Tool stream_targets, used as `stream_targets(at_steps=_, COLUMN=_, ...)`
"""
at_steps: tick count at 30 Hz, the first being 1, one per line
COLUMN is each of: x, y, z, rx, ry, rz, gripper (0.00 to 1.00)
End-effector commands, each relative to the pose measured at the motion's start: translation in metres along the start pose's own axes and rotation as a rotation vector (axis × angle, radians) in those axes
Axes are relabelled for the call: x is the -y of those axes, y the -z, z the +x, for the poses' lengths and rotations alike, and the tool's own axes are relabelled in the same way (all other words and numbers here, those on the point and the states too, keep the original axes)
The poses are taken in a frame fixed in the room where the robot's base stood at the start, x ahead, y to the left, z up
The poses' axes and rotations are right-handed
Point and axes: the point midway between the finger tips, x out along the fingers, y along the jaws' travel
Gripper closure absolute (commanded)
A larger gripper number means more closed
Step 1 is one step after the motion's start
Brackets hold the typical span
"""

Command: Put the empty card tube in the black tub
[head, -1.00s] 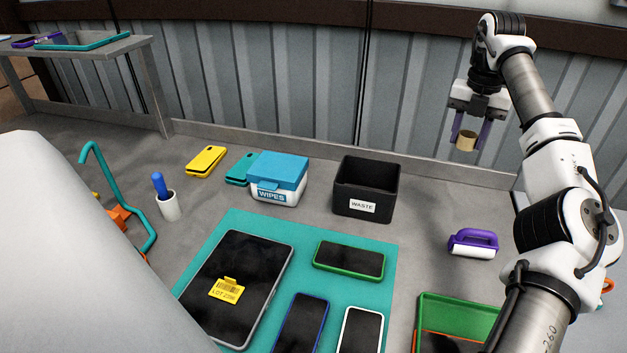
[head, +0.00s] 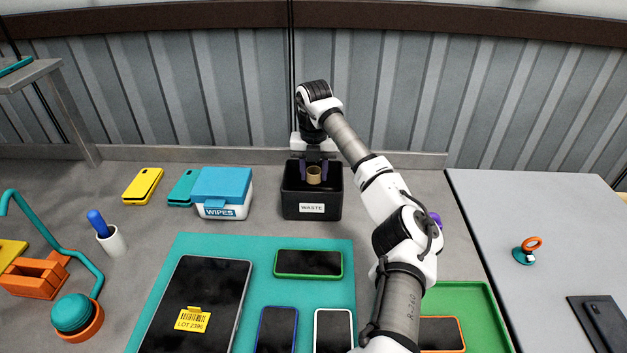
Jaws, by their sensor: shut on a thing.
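The card tube (head: 314,176) is a short tan cylinder with an open top end. My gripper (head: 314,172), with purple fingers, is shut on it, one finger on each side. The black tub (head: 312,211) carries a white label reading WASTE and stands at the back of the bench. The gripper and tube are over the tub's opening, with the dark inside of the tub behind them. I cannot tell exactly how far the tube reaches below the rim. The tub's floor is hidden by its front wall.
A wipes box (head: 222,194) with a blue lid stands left of the tub. In front lies a teal mat (head: 257,253) with a tablet and several phones. A green tray (head: 482,305) is at the front right, partly behind my arm. A grey table (head: 535,210) is further right.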

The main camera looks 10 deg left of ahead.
Motion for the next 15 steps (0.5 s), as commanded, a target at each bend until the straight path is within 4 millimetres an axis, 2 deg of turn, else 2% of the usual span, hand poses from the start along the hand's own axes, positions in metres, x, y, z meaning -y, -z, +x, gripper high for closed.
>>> stream_targets(at_steps=7, x=0.0, y=0.0, z=0.019, rx=-0.002, ry=0.0, rz=0.001, gripper=0.83)
stream_targets(at_steps=12, x=0.0, y=0.0, z=0.042, rx=-0.002, ry=-0.001, rz=0.0, gripper=0.83)
stream_targets(at_steps=15, x=0.0, y=0.0, z=0.049, rx=0.0, ry=-0.001, rz=-0.001, gripper=0.83)
